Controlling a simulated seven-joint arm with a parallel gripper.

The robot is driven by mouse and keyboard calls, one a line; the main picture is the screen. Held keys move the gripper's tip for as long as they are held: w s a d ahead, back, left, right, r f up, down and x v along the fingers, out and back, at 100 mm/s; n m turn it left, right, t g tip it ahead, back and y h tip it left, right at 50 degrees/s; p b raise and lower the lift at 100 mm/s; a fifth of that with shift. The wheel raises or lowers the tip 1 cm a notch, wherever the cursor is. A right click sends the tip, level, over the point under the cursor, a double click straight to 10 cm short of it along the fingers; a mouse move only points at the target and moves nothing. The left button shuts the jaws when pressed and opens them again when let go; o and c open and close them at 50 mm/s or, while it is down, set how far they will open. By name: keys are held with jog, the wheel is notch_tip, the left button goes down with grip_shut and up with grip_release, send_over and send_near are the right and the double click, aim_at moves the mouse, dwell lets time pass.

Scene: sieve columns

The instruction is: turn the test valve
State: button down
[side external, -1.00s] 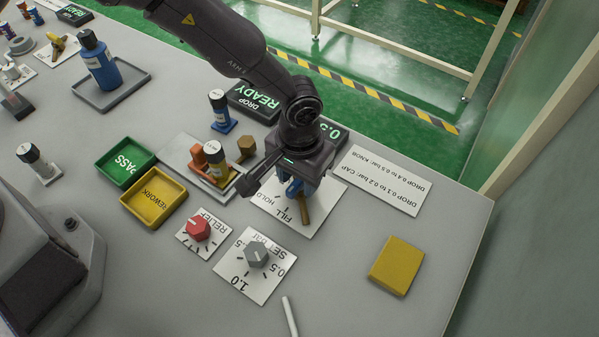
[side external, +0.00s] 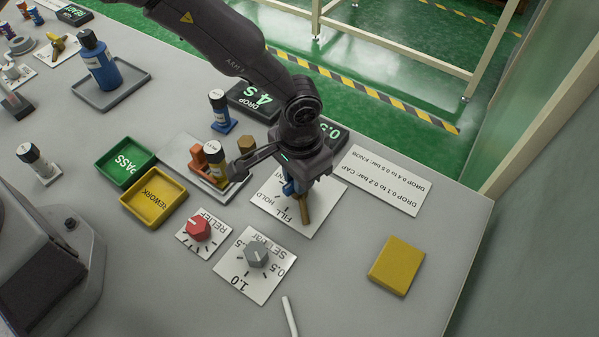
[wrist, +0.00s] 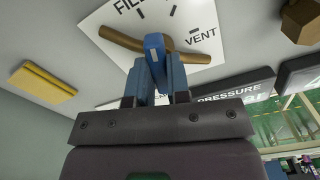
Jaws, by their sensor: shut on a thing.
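The test valve has a blue handle (wrist: 154,48) and a brass pipe (wrist: 200,58) on a white plate (wrist: 110,20) marked FILL, HOLD and VENT. In the side view the plate (side external: 325,205) is partly covered by my gripper (side external: 290,184). In the wrist view my gripper (wrist: 157,80) is shut on the blue handle, with one finger on each side. The handle's end lies over the pipe, near the marks between FILL and VENT. Its exact setting is hard to tell.
A grey station (side external: 208,182) with an orange clamp and a dark-capped vial (side external: 216,152) stands close left of my gripper. A red RELIEF knob (side external: 198,227) and grey SET knob (side external: 256,254) are in front. A yellow block (side external: 397,265) lies right. Green (side external: 124,162) and yellow (side external: 153,195) trays are left.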

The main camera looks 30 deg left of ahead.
jog(key=m, duration=0.5)
jog(key=shift+r+m, duration=0.1)
jog(key=shift+m, duration=0.2)
dwell(0.4)
jog(key=c, duration=1.1)
grip_release()
notch_tip(320, 180, up, 13)
jog(key=shift+f, duration=0.1)
